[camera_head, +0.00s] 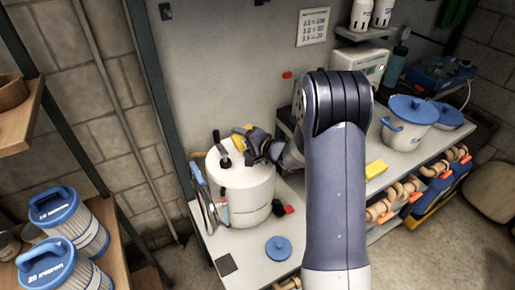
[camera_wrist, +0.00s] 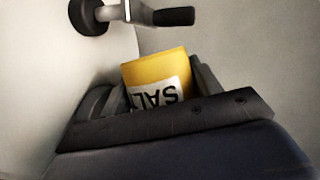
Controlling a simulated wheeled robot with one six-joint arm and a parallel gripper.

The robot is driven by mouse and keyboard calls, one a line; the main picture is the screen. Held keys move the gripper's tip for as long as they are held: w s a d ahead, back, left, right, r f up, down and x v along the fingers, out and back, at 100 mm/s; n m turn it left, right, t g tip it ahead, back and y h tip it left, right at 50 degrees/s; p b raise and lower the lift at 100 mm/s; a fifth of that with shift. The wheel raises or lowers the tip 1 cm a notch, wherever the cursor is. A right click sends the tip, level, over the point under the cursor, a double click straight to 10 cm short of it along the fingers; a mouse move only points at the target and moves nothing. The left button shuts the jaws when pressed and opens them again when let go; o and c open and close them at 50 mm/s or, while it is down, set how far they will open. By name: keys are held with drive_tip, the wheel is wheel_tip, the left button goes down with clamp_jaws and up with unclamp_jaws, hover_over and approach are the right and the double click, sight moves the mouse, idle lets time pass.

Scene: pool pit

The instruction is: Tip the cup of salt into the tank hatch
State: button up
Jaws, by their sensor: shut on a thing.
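My gripper (camera_head: 251,142) is shut on the yellow cup of salt (camera_head: 242,144), above the right part of the white tank's top. In the wrist view the cup (camera_wrist: 155,68) sits between the fingers (camera_wrist: 157,98), and its SALT label reads upside down. The white cylindrical tank (camera_head: 245,193) stands on the bench. Black-handled fittings (camera_head: 224,156) rise from its top. A black-gripped lever (camera_wrist: 172,16) shows beyond the cup in the wrist view. The hatch opening and the inside of the cup cannot be made out.
A round blue lid (camera_head: 279,248) lies on the bench (camera_head: 240,245) in front of the tank. A yellow block (camera_head: 376,169) and a white pot with a blue lid (camera_head: 408,122) are to the right. Blue-topped filter cartridges (camera_head: 68,216) stand on the left shelf. A wall is behind the tank.

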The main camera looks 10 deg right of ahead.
drive_tip(key=shift+d+r+m+y+p, duration=0.1)
drive_tip(key=shift+r+m+y+p, duration=0.25)
drive_tip(key=shift+p, duration=0.5)
drive_tip(key=shift+w+d+f+m+y+p, duration=0.15)
drive_tip(key=shift+d+f+m+y+p, duration=0.15)
drive_tip(key=shift+f+m+p, duration=0.3)
idle(1.0)
drive_tip(key=shift+w+d+r+m+y+p, duration=0.15)
drive_tip(key=shift+d+r+m+y+p, duration=0.25)
drive_tip(key=shift+m+p, duration=0.45)
drive_tip(key=shift+w+d+r+m+y+p, duration=0.1)
drive_tip(key=shift+d+r+m+y+p, duration=0.15)
drive_tip(key=shift+r+m+y+p, duration=0.4)
idle(4.0)
